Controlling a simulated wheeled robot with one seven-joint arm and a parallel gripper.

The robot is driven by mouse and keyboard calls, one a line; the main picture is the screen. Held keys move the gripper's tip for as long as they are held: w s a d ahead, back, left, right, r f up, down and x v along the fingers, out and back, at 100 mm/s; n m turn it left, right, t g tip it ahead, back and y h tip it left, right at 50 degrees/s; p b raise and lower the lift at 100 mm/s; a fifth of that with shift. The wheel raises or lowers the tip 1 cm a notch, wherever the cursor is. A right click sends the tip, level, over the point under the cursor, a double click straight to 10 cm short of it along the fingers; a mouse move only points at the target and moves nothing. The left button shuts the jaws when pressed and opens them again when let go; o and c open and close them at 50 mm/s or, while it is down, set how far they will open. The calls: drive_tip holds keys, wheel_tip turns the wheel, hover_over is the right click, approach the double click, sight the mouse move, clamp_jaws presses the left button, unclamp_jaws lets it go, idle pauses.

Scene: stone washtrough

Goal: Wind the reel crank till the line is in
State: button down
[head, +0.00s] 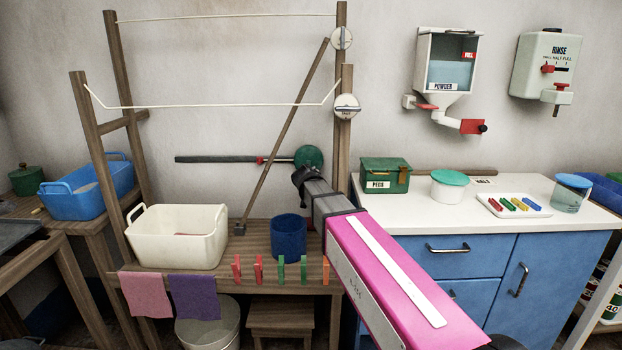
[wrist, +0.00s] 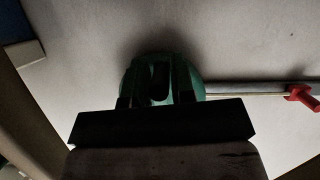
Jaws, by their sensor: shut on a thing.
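A green round reel (head: 309,157) is on the wall behind the wooden stand. It also shows in the wrist view (wrist: 132,81), dark and partly covered by my gripper. A grey bar (head: 215,159) runs left from the reel, with a red piece (head: 260,160) on it near the reel. In the wrist view the bar and red piece (wrist: 301,96) lie to the right. My gripper (head: 302,176) is at the lower front of the reel, its dark jaws (wrist: 160,84) shut on the crank. The crank itself is mostly hidden by the jaws and shadow.
A leaning wooden pole (head: 287,130) stands just left of my gripper. A blue pot (head: 288,238) and a cream tub (head: 177,236) stand on the bench below. The post with white discs (head: 347,107) is close on the right. A green peg box (head: 385,175) sits on the counter.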

sight(296, 160)
drive_tip(key=shift+a+r+m+t+y, duration=0.65)
drive_tip(key=shift+r+m+y, duration=0.55)
drive_tip(key=shift+m, duration=1.35)
drive_tip(key=shift+a+r+m+t+y, duration=0.5)
drive_tip(key=shift+a+r+m+y, duration=0.65)
drive_tip(key=shift+m, duration=1.35)
drive_tip(key=shift+a+r+m+t+y, duration=0.5)
drive_tip(key=shift+r+m+y, duration=0.7)
drive_tip(key=shift+m, duration=1.35)
drive_tip(key=shift+d+f+m, duration=0.15)
drive_tip(key=shift+m, duration=0.15)
drive_tip(key=c, duration=1.1)
unclamp_jaws()
drive_tip(key=shift+a+f+n+g+h, duration=0.15)
drive_tip(key=shift+f+n+g, duration=0.3)
drive_tip(key=shift+n, duration=0.6)
drive_tip(key=shift+a+f+n+g+h, duration=0.1)
drive_tip(key=shift+f+n+g, duration=0.1)
drive_tip(key=shift+f+n, duration=0.6)
